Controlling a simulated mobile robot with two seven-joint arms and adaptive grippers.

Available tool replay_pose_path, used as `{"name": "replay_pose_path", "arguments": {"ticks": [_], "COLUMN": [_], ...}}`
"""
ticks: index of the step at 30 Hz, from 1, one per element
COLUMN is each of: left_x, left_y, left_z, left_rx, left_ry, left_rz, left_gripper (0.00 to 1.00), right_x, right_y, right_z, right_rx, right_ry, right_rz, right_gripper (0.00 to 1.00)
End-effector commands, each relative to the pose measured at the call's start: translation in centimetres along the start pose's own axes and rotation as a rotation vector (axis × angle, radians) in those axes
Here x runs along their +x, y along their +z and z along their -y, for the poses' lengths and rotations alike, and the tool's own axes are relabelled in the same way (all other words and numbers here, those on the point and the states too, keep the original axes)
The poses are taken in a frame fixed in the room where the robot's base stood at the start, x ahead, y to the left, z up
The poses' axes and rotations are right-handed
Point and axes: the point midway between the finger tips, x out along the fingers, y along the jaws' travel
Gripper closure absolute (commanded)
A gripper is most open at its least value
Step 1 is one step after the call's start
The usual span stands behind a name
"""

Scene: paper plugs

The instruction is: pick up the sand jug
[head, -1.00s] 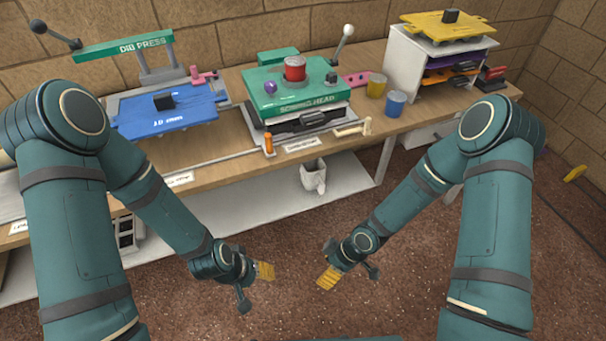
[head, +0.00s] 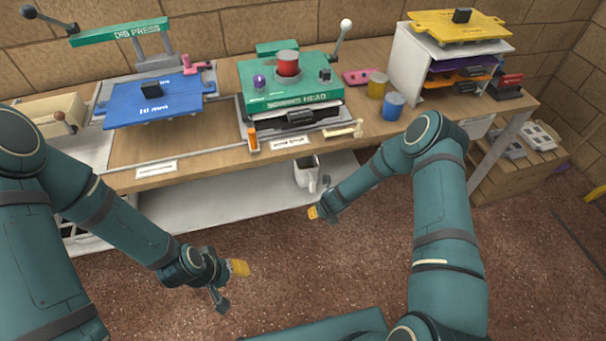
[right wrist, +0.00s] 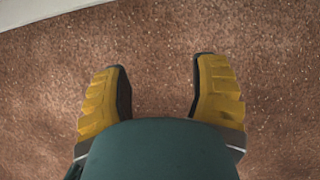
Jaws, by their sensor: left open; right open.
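The sand jug (head: 306,172) looks like a pale, upright jug with a dark inside. It stands on the low white shelf under the workbench, near the shelf's right part. My right gripper (head: 319,200) is just in front of and below the jug in the head view, and partly hidden by its own wrist. In the right wrist view the right gripper (right wrist: 160,88) shows two yellow fingers wide apart with only brown floor between them. My left gripper (head: 231,283) is open and empty over the floor, left of and nearer than the right one.
The workbench (head: 215,150) above the jug carries a blue dib press plate (head: 155,108), a green sowing head (head: 290,92), and yellow (head: 377,86) and blue (head: 393,106) cups. The low shelf (head: 215,205) is clear left of the jug.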

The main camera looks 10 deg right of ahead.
Motion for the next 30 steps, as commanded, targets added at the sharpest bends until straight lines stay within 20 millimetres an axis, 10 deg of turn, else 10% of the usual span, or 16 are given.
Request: {"name": "replay_pose_path", "arguments": {"ticks": [30], "left_x": [0.3], "left_y": [0.0], "left_z": [0.1], "left_rx": [0.000], "left_ry": [0.000], "left_rz": [-0.002], "left_gripper": [0.53], "right_x": [4.3], "right_y": [10.4], "right_z": [-0.1], "right_rx": [0.000], "right_ry": [-0.001], "right_rz": [0.004], "right_gripper": [0.40]}}
